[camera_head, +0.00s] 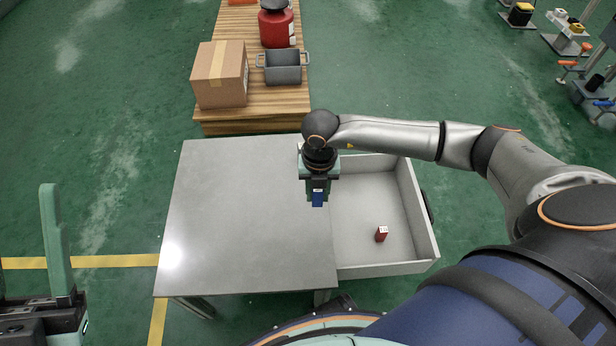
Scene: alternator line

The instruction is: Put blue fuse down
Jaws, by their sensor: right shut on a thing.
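My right gripper (318,190) is shut on the blue fuse (318,199). It points down and holds the fuse near the right edge of the grey table top, by the open drawer. I cannot tell the fuse's height above the surface. A red fuse (381,234) sits in the drawer (358,215), towards its front right. My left gripper (28,285) is at the lower left, off the table, partly cut off by the picture's edge. A wide gap shows beside its green finger, and it appears open and empty.
The grey table top (235,220) is bare left of the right gripper. Behind it, a wooden pallet table (250,115) holds a cardboard box (220,75), a grey bin (282,68) and a red canister (277,25). My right arm crosses above the drawer's far side.

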